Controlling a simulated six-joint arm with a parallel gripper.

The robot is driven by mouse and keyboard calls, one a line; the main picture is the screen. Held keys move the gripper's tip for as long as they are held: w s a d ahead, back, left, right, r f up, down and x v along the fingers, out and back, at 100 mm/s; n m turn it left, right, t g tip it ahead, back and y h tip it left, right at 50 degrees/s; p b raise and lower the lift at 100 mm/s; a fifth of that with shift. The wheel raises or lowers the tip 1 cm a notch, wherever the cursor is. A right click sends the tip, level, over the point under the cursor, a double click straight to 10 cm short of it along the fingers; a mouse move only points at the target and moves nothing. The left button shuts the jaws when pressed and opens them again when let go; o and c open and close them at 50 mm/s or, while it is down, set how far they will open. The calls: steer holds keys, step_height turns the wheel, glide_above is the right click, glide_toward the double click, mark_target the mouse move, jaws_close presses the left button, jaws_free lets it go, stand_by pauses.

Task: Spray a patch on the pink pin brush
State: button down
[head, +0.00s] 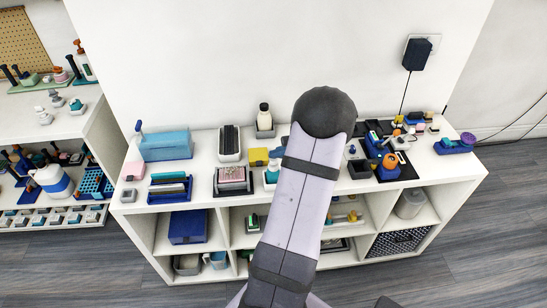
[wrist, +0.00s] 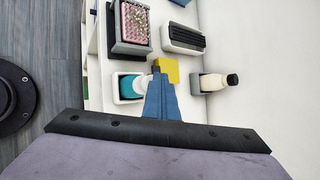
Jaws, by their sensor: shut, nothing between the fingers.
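The pink pin brush (head: 232,174) lies bristles up in a dark grey holder on the white shelf top, left of my arm. It also shows at the top of the wrist view (wrist: 133,22). A small teal bottle with a white top (head: 271,174), possibly the sprayer, stands in a white holder right of the brush. In the wrist view the teal bottle (wrist: 127,87) is just left of my gripper (wrist: 157,72). My blue fingers are shut and empty, pointing toward a yellow block (wrist: 169,69). In the head view my arm hides most of the gripper.
A black-bristled brush (head: 230,140) and a white bottle with a dark cap (head: 264,118) stand behind, near the wall. A teal box (head: 166,145) is at the left. Several small tools and dark trays crowd the right end, by an orange and blue item (head: 384,163).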

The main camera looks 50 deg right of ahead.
steer(key=shift+r+p, duration=2.25)
steer(key=shift+r, duration=0.8)
stand_by(0.5)
step_height(320, 180, up, 3)
steer(key=p, duration=0.8)
steer(key=shift+p, duration=0.35)
steer(key=shift+f, duration=0.3)
